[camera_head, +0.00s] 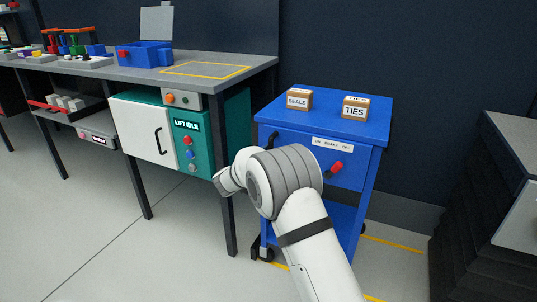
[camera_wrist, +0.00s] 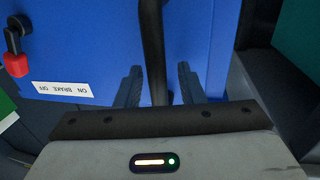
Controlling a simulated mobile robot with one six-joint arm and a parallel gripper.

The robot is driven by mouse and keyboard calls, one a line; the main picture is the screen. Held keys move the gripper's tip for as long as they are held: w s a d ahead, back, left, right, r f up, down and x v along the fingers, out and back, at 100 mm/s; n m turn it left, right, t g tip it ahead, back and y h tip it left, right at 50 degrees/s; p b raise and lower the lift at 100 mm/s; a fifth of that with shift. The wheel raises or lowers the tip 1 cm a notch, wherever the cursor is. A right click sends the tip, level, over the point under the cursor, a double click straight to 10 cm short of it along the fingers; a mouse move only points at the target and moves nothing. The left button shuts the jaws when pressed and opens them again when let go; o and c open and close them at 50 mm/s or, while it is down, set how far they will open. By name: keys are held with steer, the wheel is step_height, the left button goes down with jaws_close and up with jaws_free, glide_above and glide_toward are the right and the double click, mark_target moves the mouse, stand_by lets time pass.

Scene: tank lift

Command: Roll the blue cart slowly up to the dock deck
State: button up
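The blue cart (camera_head: 375,135) stands right of the bench, with a small SEALS box (camera_head: 299,99) and TIES box (camera_head: 355,107) on top. Its front has a brake label (camera_head: 332,145) and a red-tipped brake lever (camera_head: 336,167); the lever also shows in the wrist view (camera_wrist: 15,62). My gripper (camera_wrist: 160,85) is open at the cart's front. A dark upright bar (camera_wrist: 152,40), seemingly the cart's handle, runs between its fingers, with blue showing on the right side. In the head view my wrist hides the fingers. I cannot tell which surface is the dock deck.
A grey bench (camera_head: 215,62) stands close on the cart's left, with a yellow outline on top and a teal cabinet (camera_head: 190,140) reading LIFT IDLE below. A dark ribbed unit (camera_head: 470,200) stands on the right. Yellow floor lines (camera_head: 395,244) run by the cart. The floor at front left is clear.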

steer(key=shift+w, duration=0.1)
steer(key=shift+r, duration=0.1)
steer(key=c, duration=0.7)
jaws_close()
